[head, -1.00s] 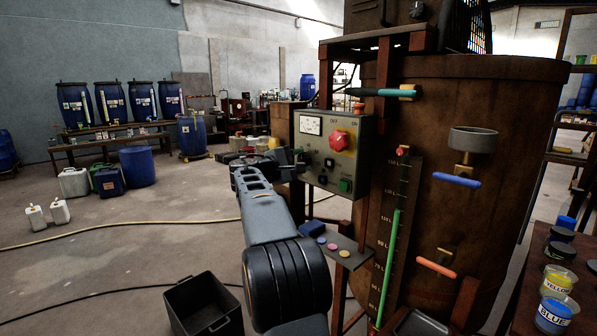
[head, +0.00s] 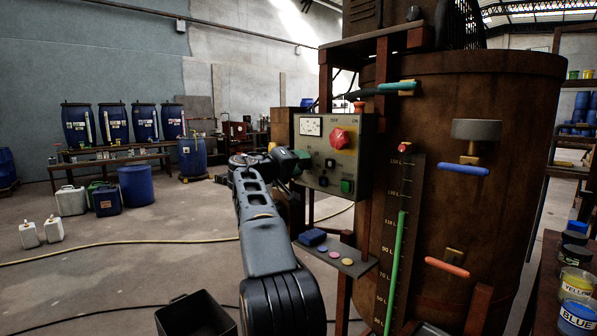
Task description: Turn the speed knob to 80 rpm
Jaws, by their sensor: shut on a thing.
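The grey control panel (head: 362,150) stands in front of the brown vat (head: 455,110), facing left. It carries a white dial gauge (head: 311,126), a large red knob (head: 342,138), a small dark knob (head: 330,163) and a green button (head: 346,186). My gripper (head: 302,160) is at the panel's left part, below the gauge, and is shut on a control there, most likely the speed knob. The fingertips and that control are largely hidden by the gripper and wrist. I cannot read the gauge or the rpm marks.
A small shelf (head: 345,262) below the panel holds a blue block (head: 312,237) and several coloured discs. Handles and a green level tube (head: 396,270) are on the vat to the right.

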